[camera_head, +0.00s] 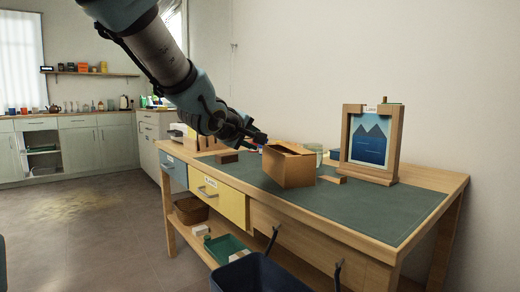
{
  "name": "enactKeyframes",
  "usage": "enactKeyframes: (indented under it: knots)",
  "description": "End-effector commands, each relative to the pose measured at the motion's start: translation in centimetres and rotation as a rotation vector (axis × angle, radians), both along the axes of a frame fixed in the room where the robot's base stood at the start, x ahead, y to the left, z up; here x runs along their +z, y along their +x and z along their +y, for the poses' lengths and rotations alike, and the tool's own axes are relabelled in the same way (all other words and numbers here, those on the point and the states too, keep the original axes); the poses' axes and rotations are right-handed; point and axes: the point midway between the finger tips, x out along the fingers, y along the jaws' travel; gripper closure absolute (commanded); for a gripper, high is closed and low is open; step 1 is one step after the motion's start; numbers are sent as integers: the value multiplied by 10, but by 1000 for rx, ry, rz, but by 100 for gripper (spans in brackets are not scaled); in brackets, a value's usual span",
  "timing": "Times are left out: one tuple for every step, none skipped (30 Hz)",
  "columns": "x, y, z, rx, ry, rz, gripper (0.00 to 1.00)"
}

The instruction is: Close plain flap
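A brown cardboard box (288,170) stands on the green desk mat. Its top edges and flaps (292,148) show at a low angle, with at least part of the top standing open or tilted. I cannot make out which flap is the plain one. My gripper (258,137) is just above and to the left of the box's upper left corner. It looks apart from the box, though the gap is hard to judge. The fingers are dark and small here, and their opening does not show clearly. Nothing is visibly held.
A wooden frame with a mountain picture (370,140) stands right of the box, with a glass jar (314,152) behind. A small brown block (228,157) lies to the left. The mat (400,205) is clear at front right. A dark blue bin (258,275) stands before the desk.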

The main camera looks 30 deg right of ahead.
Motion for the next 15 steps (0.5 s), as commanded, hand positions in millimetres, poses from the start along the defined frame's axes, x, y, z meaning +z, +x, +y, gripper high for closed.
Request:
enactKeyframes:
  knots:
    - [-6, 5, -7, -1, 1, 0, 66]
    - [-8, 8, -11, -1, 1, 0, 66]
    - [-9, 11, -15, 0, 1, 0, 66]
    - [-11, 14, -18, 0, 1, 0, 66]
    - [-12, 16, -20, 0, 1, 0, 66]
    - [-13, 18, -23, 0, 1, 0, 66]
    - [-13, 19, -25, 0, 1, -1, 66]
    - [-14, 21, -26, 0, 1, 0, 66]
    - [-14, 22, -28, 0, 1, 0, 66]
    - [-15, 22, -29, 0, 1, 0, 66]
    - [-15, 23, -29, 0, 1, 0, 66]
    - [-15, 23, -30, 0, 1, -1, 66]
    - [-15, 24, -30, 0, 1, -1, 66]
    - [-15, 24, -30, 0, 0, 0, 66]
    - [-15, 24, -30, 1, 0, 0, 66]
